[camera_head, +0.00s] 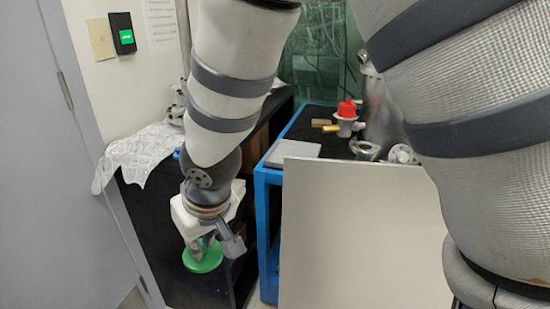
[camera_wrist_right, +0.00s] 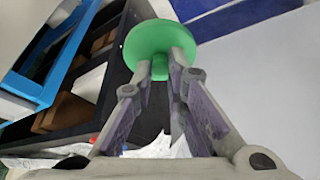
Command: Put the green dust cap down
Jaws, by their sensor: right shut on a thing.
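The green dust cap (camera_head: 203,260) is a round disc with a short stub. My right gripper (camera_head: 206,243) is shut on it and holds it at the lower left of the head view, in front of the black shelf unit. In the right wrist view the cap (camera_wrist_right: 146,42) sits at the fingertips (camera_wrist_right: 160,68), with the two fingers on either side of its stub. Whether the cap touches any surface cannot be told. My left gripper is not in view.
A blue-framed bench (camera_head: 265,205) with a black top stands to the right. It bears a metal fitting with a red cap (camera_head: 347,108), brass blocks and a flat grey box (camera_head: 292,151). A pale panel (camera_head: 360,235) stands before it. Crumpled sheeting (camera_head: 140,155) covers the shelf unit's left end.

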